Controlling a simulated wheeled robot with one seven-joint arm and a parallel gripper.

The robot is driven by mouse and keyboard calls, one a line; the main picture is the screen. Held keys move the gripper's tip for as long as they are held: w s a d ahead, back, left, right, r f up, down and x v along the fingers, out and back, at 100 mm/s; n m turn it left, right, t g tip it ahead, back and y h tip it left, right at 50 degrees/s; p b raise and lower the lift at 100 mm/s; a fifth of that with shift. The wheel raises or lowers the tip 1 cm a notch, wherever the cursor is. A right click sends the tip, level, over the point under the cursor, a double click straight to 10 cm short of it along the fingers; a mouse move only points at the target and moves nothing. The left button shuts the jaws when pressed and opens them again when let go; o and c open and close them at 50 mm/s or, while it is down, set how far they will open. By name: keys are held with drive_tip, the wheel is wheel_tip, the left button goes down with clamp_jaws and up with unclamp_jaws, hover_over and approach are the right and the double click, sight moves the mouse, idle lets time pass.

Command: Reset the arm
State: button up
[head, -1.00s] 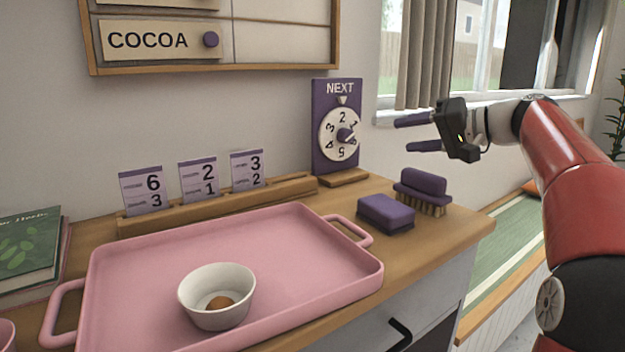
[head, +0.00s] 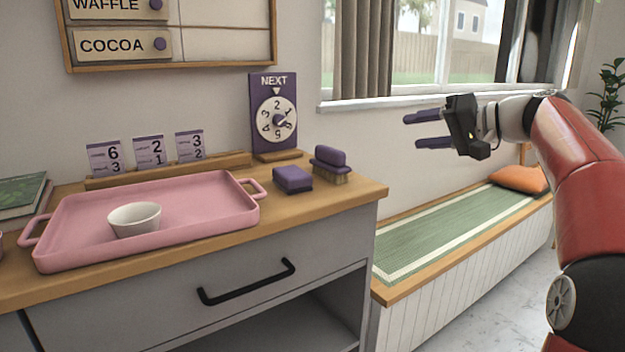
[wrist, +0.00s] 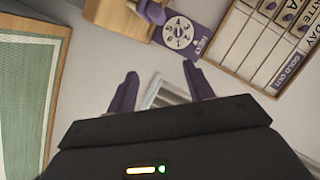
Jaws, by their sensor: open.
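My gripper (head: 430,130) is raised at the right of the head view, in front of the wall below the window. Its two purple fingers are apart with nothing between them, and they point left. In the wrist view my gripper (wrist: 158,88) also shows open and empty. My red arm reaches in from the right edge of the head view.
A green-matted bench (head: 450,235) stands right. Open floor shows at lower right.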

drive_tip(key=s+a+f+g+h, duration=0.3)
drive_tip(key=s+a+f+h, duration=0.3)
drive_tip(key=s+a+f, duration=0.5)
drive_tip(key=s+d+f+h, duration=0.2)
drive_tip(key=s+f, duration=0.7)
drive_tip(key=s, duration=0.2)
drive_tip(key=s+d+f+h, duration=0.3)
drive_tip(key=s+f, duration=0.7)
drive_tip(key=s, duration=0.2)
drive_tip(key=shift+n+g+h, duration=0.3)
drive_tip(key=shift+g, duration=0.1)
drive_tip(key=shift+d, duration=0.1)
